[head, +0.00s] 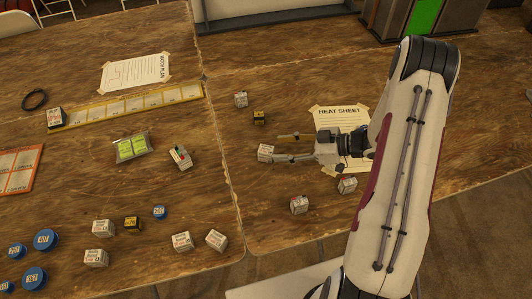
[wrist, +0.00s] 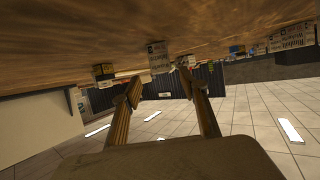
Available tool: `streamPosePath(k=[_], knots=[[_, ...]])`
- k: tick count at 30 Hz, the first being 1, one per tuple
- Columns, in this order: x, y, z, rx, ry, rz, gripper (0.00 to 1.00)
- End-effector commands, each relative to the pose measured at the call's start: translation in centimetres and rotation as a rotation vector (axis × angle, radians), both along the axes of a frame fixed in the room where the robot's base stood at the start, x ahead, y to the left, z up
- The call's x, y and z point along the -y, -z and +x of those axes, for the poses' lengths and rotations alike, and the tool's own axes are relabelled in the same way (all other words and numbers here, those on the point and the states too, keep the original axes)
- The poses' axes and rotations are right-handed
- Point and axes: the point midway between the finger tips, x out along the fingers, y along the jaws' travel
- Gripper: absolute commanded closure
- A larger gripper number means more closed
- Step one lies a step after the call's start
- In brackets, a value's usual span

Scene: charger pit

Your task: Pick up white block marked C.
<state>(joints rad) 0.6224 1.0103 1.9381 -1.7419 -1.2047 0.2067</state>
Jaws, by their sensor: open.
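My gripper (head: 277,148) is open and low over the right part of the table, pointing left. Several small white blocks with printed faces lie about, and their letters are too small to read, so I cannot tell which is marked C. One white block (head: 265,152) is just beyond the fingertips, near the lower finger. In the wrist view, where the table is at the top, the open fingers (wrist: 160,80) have a white block (wrist: 158,56) ahead between them. I cannot tell whether a finger touches it.
A white block (head: 241,99) and a dark yellow-marked block (head: 259,117) lie behind. Two white blocks (head: 299,204) (head: 347,185) lie in front. A heat sheet (head: 338,112) lies under the arm. Blue discs (head: 46,239) and more blocks are left of the table seam.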

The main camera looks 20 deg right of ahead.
Motion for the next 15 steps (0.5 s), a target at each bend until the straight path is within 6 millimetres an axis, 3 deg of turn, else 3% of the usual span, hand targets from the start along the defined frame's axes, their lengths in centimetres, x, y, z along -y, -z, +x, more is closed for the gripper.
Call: streamPosePath(k=[15], knots=[[-2.1,1.0,1.2,0.0,0.001,-0.001,0.57]])
